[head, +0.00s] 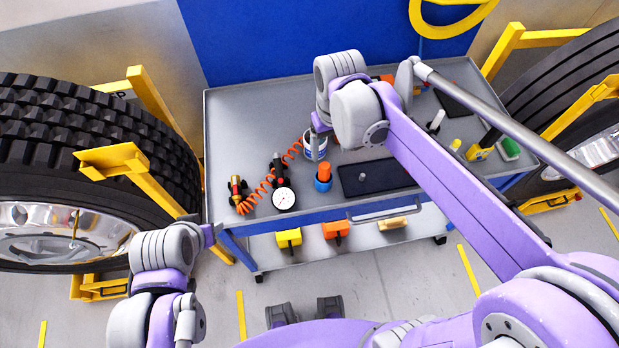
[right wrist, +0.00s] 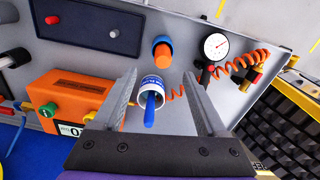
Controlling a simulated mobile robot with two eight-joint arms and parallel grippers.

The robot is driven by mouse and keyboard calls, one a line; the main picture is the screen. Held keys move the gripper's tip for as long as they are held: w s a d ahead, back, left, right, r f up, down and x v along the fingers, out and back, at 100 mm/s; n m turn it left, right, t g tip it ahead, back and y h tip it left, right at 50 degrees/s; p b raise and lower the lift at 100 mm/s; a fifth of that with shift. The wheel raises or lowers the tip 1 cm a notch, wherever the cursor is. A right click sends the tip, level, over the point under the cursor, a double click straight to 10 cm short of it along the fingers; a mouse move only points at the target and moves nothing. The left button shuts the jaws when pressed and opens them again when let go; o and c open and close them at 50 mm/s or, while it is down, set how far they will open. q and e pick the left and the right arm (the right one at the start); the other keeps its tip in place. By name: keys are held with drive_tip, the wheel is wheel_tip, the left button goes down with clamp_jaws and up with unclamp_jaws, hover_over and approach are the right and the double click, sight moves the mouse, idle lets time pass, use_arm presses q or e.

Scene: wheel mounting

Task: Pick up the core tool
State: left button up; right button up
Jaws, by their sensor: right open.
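I cannot tell for certain which item is the core tool. Candidates are a short orange-and-blue upright piece (head: 323,177), also in the right wrist view (right wrist: 162,50), and small knob-like pieces on a dark mat (head: 350,183), one red (right wrist: 52,19) and one grey (right wrist: 115,33). My right gripper (right wrist: 160,75) is open and empty above the tabletop. A white-and-blue can (right wrist: 151,97) with a blue handle (right wrist: 149,115) shows between its fingers, apparently below them.
The grey bench (head: 235,120) also carries a gauge (head: 284,199) with a coiled orange hose (head: 262,190), an orange box (right wrist: 65,105) and a green-topped item (head: 510,148). Large tyres stand left (head: 80,130) and right (head: 555,80). The bench's back left is clear.

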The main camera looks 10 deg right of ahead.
sight(325, 166)
drive_tip(key=shift+w+a+f, duration=0.1)
drive_tip(key=shift+w+a, duration=0.1)
drive_tip(key=shift+a, duration=0.2)
drive_tip(key=shift+a+f, duration=0.15)
drive_tip(key=shift+f, duration=0.15)
drive_tip(key=f, duration=0.4)
drive_tip(key=shift+d+f, duration=0.3)
drive_tip(key=shift+f, duration=2.8)
clamp_jaws()
